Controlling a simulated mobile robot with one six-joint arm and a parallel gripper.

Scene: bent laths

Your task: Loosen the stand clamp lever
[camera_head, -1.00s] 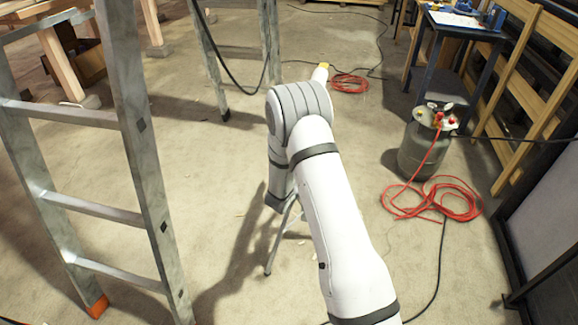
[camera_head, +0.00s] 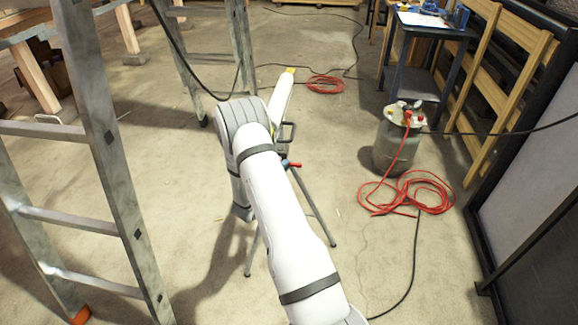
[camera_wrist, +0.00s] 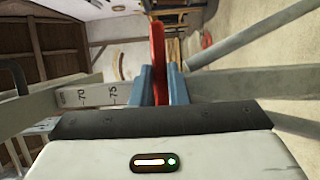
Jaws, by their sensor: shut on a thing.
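In the wrist view my gripper (camera_wrist: 160,80) has its two blue-grey fingers closed on the flat red clamp lever (camera_wrist: 158,45), one on each side. Behind it a grey stand post (camera_wrist: 90,97), marked 70 and 75, runs across the picture. In the head view the red lever (camera_head: 295,165) shows as a small piece just right of my arm. The stand's splayed legs (camera_head: 313,208) reach the floor below it. My arm hides most of the stand and my gripper there. The lever's pivot is hidden in the wrist view.
A pale yellow-tipped piece (camera_head: 281,97) rises behind my arm. An aluminium ladder (camera_head: 105,165) stands close on the left. A grey tank (camera_head: 398,145) and red hose coils (camera_head: 425,193) are on the right. Concrete floor between is mostly clear.

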